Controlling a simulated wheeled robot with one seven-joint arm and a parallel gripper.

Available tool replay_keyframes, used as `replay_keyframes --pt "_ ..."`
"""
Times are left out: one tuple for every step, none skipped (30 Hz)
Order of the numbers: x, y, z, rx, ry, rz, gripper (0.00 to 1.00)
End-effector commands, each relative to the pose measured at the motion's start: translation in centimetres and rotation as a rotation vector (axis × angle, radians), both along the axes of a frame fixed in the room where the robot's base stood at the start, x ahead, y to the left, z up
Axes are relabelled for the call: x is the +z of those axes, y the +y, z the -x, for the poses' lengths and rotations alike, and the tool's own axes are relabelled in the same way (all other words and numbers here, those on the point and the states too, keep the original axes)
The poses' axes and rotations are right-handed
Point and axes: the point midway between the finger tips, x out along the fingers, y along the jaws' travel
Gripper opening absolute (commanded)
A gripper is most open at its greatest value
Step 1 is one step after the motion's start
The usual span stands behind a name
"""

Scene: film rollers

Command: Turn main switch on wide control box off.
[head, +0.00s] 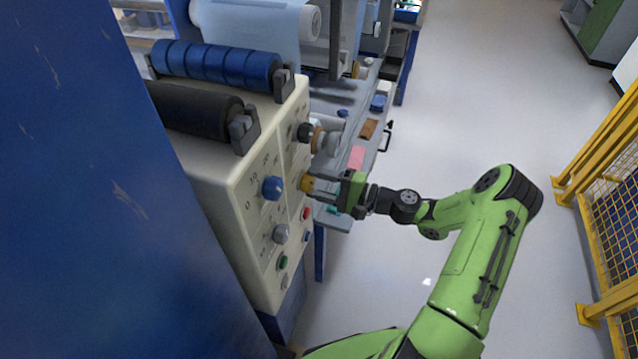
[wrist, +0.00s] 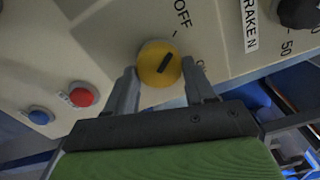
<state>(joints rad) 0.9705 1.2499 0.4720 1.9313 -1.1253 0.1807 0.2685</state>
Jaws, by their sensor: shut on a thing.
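The control box (head: 238,222) has a cream front panel of knobs and buttons in the head view. Its yellow switch knob (head: 306,184) also shows in the wrist view (wrist: 152,58), with a black pointer mark slanting to the upper right. The mark lies between the OFF label (wrist: 182,12) and a second label, likely ON, partly hidden by my right finger. My gripper (head: 314,186) is at the panel, one finger on each side of the yellow knob, and is shut on it. The wrist view shows the same grip (wrist: 161,80).
A red button (wrist: 83,94) and a blue button (wrist: 40,116) sit left of the knob in the wrist view. A black knob (wrist: 298,10) is at the upper right. A blue knob (head: 272,188) is nearby. Rollers (head: 215,64) lie atop the box. Open floor lies right.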

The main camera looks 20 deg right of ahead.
Motion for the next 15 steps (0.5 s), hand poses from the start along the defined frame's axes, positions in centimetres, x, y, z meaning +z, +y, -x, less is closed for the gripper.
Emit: replay_keyframes --pt "-0.11 -0.01 0.03 0.001 0.001 0.004 0.23" --pt "-0.12 -0.02 0.04 0.001 0.001 0.004 0.23" --pt "-0.12 -0.02 0.04 0.001 0.001 0.004 0.23" --pt "-0.12 -0.02 0.03 0.001 0.001 0.004 0.23" --pt "-0.12 -0.02 0.03 0.001 0.001 0.004 0.23" --pt "-0.12 -0.02 0.03 0.001 0.001 0.004 0.57" --pt "-0.12 -0.02 0.03 0.001 0.001 0.004 0.61" --pt "-0.12 -0.02 0.03 0.001 0.001 0.004 0.66" --pt "-0.11 -0.02 0.03 0.001 0.001 0.003 0.72" --pt "-0.10 -0.02 0.02 0.001 0.001 0.003 0.77" --pt "-0.09 -0.02 0.02 0.001 0.001 0.003 0.80" --pt "-0.08 -0.01 0.01 0.001 0.001 0.003 0.80" --pt "-0.07 -0.01 0.02 0.001 0.001 0.002 0.80" --pt "-0.07 -0.01 0.02 0.001 0.001 0.002 0.80" --pt "-0.06 -0.01 0.02 0.001 0.001 0.002 0.80"
